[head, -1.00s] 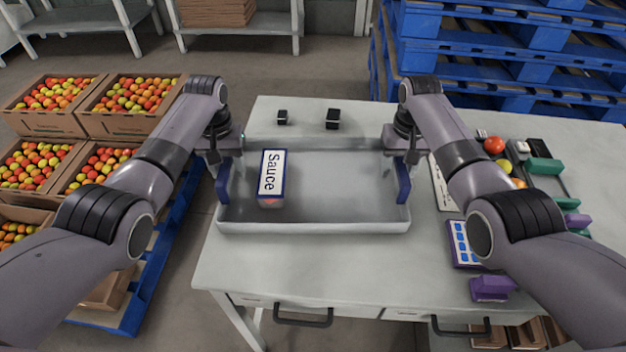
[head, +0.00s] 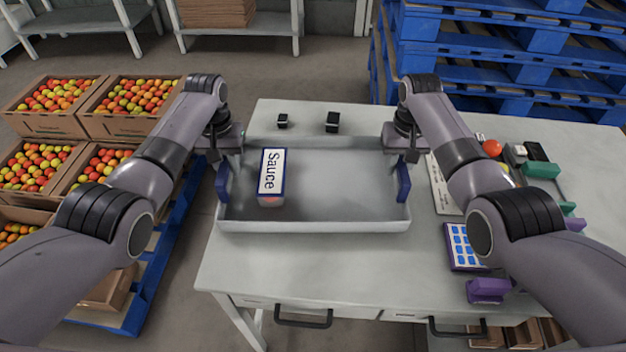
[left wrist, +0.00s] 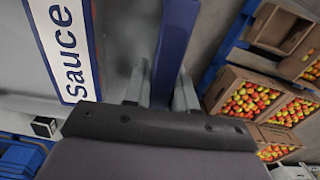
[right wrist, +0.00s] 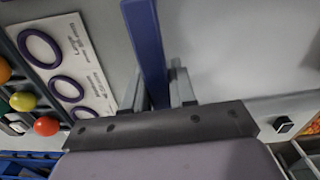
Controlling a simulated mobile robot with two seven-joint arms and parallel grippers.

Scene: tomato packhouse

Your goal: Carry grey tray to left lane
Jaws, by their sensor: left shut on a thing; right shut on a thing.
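The grey tray (head: 330,226) is level in front of me over the table, with a blue handle at each end. A white-and-blue Sauce box (head: 271,178) lies in its left part and also shows in the left wrist view (left wrist: 62,45). My left gripper (head: 226,158) is shut on the left blue handle (head: 223,184); its fingers flank that handle in the left wrist view. My right gripper (head: 402,158) is shut on the right blue handle (head: 404,183). I cannot tell whether the tray's underside touches the table. No marked lane is recognisable.
Two small black blocks (head: 332,122) stand on the table (head: 300,265) just behind the tray. At right are a white card (head: 443,195), a blue-and-white panel (head: 463,247), a purple block (head: 488,290) and a rack with coloured balls. Tomato crates (head: 40,123) stand at left, blue pallets behind right.

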